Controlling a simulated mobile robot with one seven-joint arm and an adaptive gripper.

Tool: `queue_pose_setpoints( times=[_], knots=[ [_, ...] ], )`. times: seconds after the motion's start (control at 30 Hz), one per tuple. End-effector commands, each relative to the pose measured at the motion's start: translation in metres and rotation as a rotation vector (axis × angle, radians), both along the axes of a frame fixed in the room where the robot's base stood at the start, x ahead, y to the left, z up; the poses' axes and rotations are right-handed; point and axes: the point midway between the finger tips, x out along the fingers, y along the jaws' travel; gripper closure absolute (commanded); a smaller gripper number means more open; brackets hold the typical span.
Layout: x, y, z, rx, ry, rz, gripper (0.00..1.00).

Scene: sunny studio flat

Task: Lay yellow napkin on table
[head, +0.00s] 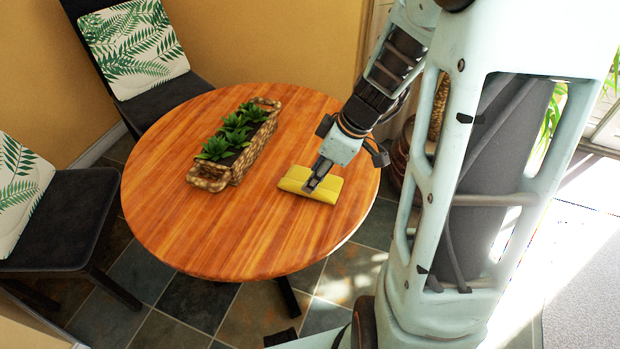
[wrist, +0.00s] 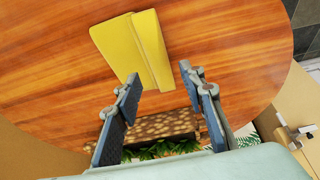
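The yellow napkin (head: 328,190) is folded and lies on the round wooden table (head: 235,235), right of the middle. In the wrist view, the napkin (wrist: 125,48) shows a fold line along its length and lies just beyond my fingertips. My gripper (head: 312,186) hangs down at the napkin in the head view and hides its middle part. In the wrist view, the fingers of my gripper (wrist: 160,76) are spread apart with nothing between them. I cannot tell whether a fingertip touches the napkin.
A woven basket (head: 208,179) with several green plants stands on the table left of the napkin. Two dark chairs with leaf-patterned cushions (head: 135,50) (head: 18,195) stand at the left. The front and left of the tabletop are clear.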

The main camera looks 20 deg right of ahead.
Motion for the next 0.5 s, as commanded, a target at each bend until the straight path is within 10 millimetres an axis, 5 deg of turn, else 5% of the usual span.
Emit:
queue_pose_setpoints(
  times=[0.2, 0.5],
  knots=[
    [-0.010, -0.016, 0.048, -0.001, -0.005, -0.002, 0.63],
    [-0.017, -0.025, 0.073, 0.000, 0.000, -0.001, 0.63]
  ],
)
